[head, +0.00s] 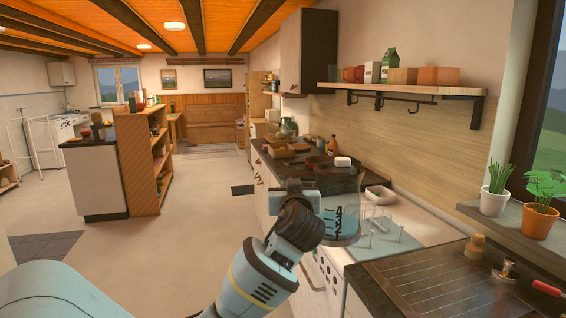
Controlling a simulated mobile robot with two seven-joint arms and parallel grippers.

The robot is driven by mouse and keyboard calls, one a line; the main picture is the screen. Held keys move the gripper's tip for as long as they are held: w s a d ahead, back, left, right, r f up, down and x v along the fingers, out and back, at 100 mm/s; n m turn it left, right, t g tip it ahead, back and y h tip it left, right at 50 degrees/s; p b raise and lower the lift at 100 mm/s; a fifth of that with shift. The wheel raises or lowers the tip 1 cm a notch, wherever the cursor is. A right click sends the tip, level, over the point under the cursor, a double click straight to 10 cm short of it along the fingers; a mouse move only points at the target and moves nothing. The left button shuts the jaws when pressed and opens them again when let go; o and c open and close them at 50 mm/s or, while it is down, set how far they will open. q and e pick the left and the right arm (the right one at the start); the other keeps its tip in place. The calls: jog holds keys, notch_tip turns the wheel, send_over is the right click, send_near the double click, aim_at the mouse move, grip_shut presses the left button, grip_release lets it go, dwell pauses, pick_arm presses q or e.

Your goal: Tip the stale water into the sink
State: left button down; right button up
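A clear, blue-tinted glass jug (346,228) is upright in the middle of the head view, in front of the counter's edge. My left gripper (330,212) is at the jug and appears shut on it; its fingers are partly hidden and show through the glass. I cannot make out the water level in the jug. A pale, sink-like area (425,228) lies to the right of the jug, with clear glassware (382,236) standing at its near side. Its basin is not clearly visible. My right gripper is not in view.
A white tub (380,194) and a dark counter with bottles (333,146) and dishes stand behind. A ribbed dark worktop (450,290) is at the near right. Potted plants (538,221) stand on the sill. A shelf (400,89) hangs above. The floor at left is open.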

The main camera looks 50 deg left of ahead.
pick_arm(q)
jog(key=s+d+f+m+t+h, duration=0.3)
jog(key=d+f+m+t+h, duration=0.7)
jog(key=d+f, duration=0.6)
jog(key=s+d+f+g+h, duration=0.1)
jog(key=s+d+f+h, duration=0.1)
jog(key=d, duration=0.7)
jog(key=s+d+f+m+g+h, duration=0.1)
jog(key=s+d+f+h, duration=0.2)
jog(key=s+d, duration=0.4)
jog(key=shift+s+d+f, duration=0.2)
jog(key=shift+d+f, duration=0.35)
jog(key=shift+d, duration=0.55)
jog(key=shift+a, duration=0.15)
